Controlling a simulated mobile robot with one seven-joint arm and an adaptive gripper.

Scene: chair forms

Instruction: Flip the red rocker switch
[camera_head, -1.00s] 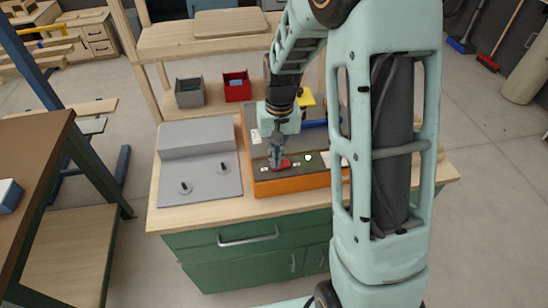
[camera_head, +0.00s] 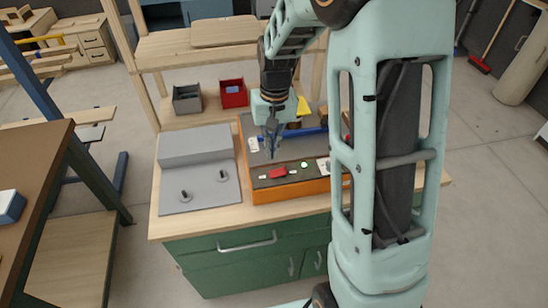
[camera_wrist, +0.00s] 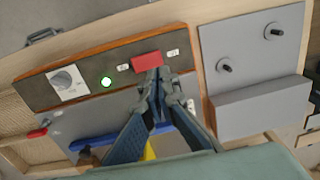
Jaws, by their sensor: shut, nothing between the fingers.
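The red rocker switch (camera_head: 278,172) sits on the dark front strip of an orange-edged control panel (camera_head: 300,190), between two small white labels. In the wrist view the switch (camera_wrist: 148,60) lies just beyond my fingertips, which overlap its lower edge in the picture. My gripper (camera_head: 271,155) is shut and empty, fingers pointing down, and appears raised above the panel behind the switch. It also shows in the wrist view (camera_wrist: 160,75). I cannot tell from these views which side of the rocker is pressed.
A lit green button (camera_wrist: 106,82) and a grey knob on a white plate (camera_wrist: 64,80) share the strip. A grey fixture with two black pegs (camera_head: 205,183) stands left of the panel. A blue bar (camera_head: 312,131), a grey bin (camera_head: 187,98) and a red bin (camera_head: 233,93) are behind.

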